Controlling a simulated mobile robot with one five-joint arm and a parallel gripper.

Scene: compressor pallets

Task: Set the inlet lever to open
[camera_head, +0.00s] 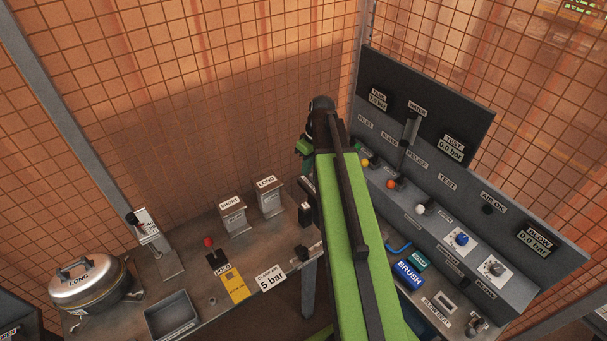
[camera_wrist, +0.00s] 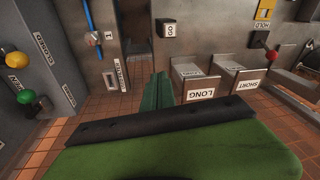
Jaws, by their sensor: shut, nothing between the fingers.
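The INLET label (camera_head: 365,122) sits at the left end of the row of labels on the dark control panel, partly beside my arm. A green ball knob (camera_wrist: 26,97) shows at the left of the wrist view, with a yellow ball knob (camera_wrist: 16,85) close by. The green one appears to be under INLET, but its lever arm and setting are not clear. My gripper (camera_wrist: 160,80) shows as green fingers, shut and empty, apart from both knobs. In the head view my arm largely hides the gripper.
An orange knob (camera_head: 391,184) and white knob (camera_head: 420,208) continue the panel row. A red-knobbed HOLD lever (camera_head: 208,242) and the SHORT (camera_head: 232,215) and LONG (camera_head: 270,198) holders stand on the bench. A lidded metal pot (camera_head: 90,285) is at left. Wire mesh closes the back.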

